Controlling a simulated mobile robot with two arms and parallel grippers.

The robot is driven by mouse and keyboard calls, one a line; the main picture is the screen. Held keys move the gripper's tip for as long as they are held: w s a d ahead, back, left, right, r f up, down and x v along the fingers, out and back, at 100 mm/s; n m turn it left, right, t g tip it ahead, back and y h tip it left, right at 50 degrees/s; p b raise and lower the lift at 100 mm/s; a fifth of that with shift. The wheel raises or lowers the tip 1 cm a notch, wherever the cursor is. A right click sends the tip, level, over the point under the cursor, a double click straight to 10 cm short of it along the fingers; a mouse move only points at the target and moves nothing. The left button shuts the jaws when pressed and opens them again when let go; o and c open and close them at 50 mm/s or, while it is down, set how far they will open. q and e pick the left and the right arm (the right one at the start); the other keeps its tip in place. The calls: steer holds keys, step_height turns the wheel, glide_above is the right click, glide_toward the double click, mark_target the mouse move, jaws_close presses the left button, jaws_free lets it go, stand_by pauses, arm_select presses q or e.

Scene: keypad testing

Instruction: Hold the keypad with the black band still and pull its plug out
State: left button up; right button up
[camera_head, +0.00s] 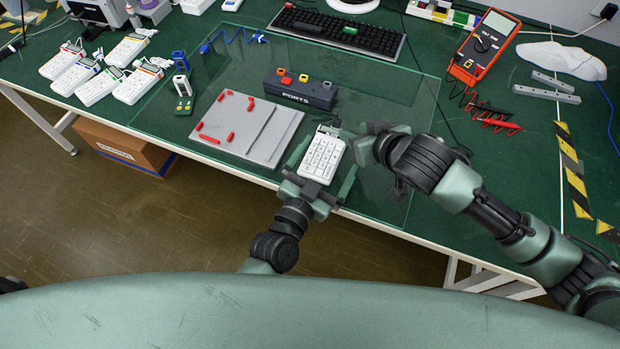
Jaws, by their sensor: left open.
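The white keypad (322,158) lies near the front edge of the table, with a dark strip at its far end that looks like the black band. My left gripper (321,160) is open, with one finger on each side of this keypad; I cannot tell whether they touch it. A small dark piece (335,122), perhaps the plug, shows at the keypad's far end. My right gripper (362,140) is just right of the keypad's far end. Its fingertips are partly hidden by its own wrist, and I cannot see whether it holds anything.
A grey board (268,150) with red pieces lies left of the keypad. A dark PORTS block (318,94) stands behind. Several white keypads (98,87) with coloured bands lie at the left. A multimeter (484,48) with red and black leads is at the right.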

mark_target(320, 162)
arm_select(q)
steer(key=shift+s+d+f+n+y, duration=0.15)
steer(key=shift+s+d+n, duration=0.05)
steer(key=shift+s+n, duration=0.35)
steer(key=shift+s+d+f+n+y, duration=0.2)
steer(key=shift+s+n, duration=0.25)
steer(key=shift+s, duration=0.15)
steer(key=shift+n+g+y, duration=0.3)
steer(key=shift+n+y, duration=0.25)
steer(key=shift+n, duration=0.25)
steer(key=a+f, duration=0.3)
steer(key=a, duration=0.1)
steer(key=shift+s+f, duration=0.15)
steer(key=shift+s, duration=0.2)
steer(key=shift+w+a+f, duration=0.15)
steer(key=shift+a, duration=0.05)
steer(key=x, duration=0.7)
steer(key=shift+w+d, duration=0.15)
steer(key=c, duration=1.6)
steer(key=shift+o, duration=0.2)
